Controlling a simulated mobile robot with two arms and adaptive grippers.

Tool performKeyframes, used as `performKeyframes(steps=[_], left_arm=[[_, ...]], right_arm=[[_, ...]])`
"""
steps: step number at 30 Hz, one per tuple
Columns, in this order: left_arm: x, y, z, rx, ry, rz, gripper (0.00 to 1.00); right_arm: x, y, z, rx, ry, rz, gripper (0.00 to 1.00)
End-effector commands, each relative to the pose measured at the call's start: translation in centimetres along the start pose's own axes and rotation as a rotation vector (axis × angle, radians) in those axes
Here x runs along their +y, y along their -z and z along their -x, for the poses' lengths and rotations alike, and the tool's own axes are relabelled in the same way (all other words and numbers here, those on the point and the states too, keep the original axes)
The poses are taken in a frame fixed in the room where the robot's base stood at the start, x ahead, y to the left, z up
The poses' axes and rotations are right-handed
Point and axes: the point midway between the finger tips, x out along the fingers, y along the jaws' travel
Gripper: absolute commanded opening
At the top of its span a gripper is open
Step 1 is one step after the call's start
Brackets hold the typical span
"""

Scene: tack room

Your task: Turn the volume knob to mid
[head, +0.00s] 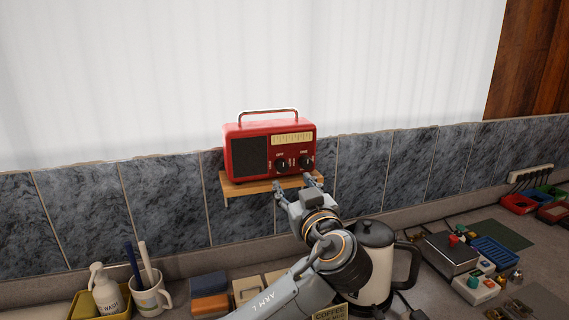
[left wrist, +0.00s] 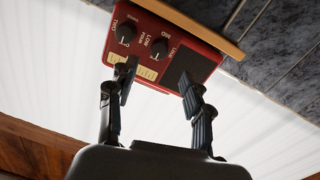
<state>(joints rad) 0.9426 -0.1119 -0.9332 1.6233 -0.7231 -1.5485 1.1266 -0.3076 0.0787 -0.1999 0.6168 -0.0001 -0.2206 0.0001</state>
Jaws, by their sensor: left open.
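A red radio (head: 297,136) with a carrying handle stands on a small wooden wall shelf (head: 236,190). It has a dark speaker panel on the left and two black knobs on the right. The volume knob (head: 282,165), the one nearer the speaker, also shows in the left wrist view (left wrist: 159,48), with labels reading like LOW and MID beside it. I cannot tell its exact pointer setting. The other knob (head: 306,162) is to its right. My left gripper (head: 295,182) is open and empty in front of and below the knobs, its fingers apart and seemingly clear of the radio. My right gripper is out of view.
The tiled wall is close behind the shelf.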

Motion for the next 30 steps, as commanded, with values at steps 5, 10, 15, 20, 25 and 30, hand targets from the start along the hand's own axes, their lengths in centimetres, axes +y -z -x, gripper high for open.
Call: performKeyframes(steps=[5,10,15,20,25,30], left_arm=[[0.0,0.6,-4.0,0.001,0.004,-0.006,0.51],[0.1,0.3,-6.4,0.000,0.001,-0.003,0.51],[0.0,0.1,-7.7,0.000,0.000,-0.001,0.51],[0.0,-0.1,-7.9,-0.001,0.000,0.000,0.51],[0.0,-0.1,-7.9,-0.001,0.000,0.000,0.48],[0.0,-0.1,-7.9,-0.001,0.000,0.000,0.14]], right_arm=[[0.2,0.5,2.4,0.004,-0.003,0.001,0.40],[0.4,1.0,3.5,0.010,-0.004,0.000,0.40],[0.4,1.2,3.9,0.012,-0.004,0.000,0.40],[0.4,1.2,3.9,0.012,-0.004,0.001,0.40],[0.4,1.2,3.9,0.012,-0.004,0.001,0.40],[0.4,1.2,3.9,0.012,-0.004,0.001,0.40]])
